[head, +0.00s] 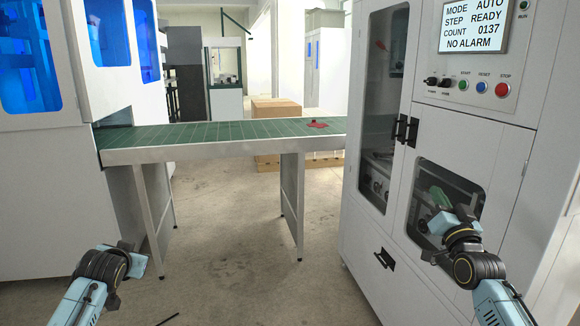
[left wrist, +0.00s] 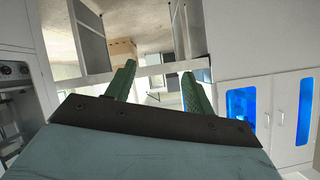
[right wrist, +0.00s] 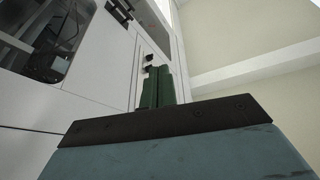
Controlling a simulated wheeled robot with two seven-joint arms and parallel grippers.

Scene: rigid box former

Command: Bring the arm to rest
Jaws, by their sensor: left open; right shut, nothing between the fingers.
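My right gripper (head: 434,197) is at the right of the head view, in front of the lower window of the white machine. In the right wrist view its two green fingers (right wrist: 157,87) are together with nothing between them. My left arm comes in at the lower left of the head view, where its fingers are hidden behind the wrist. In the left wrist view the left gripper (left wrist: 157,82) has its two green fingers wide apart and empty.
A green conveyor (head: 220,133) on white legs runs across, with a small red item (head: 317,124) on it. The white machine (head: 400,230) at right has a panel (head: 473,27) reading AUTO, READY, 0137, NO ALARM. Cardboard boxes (head: 277,109) stand behind. The floor between is mostly clear.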

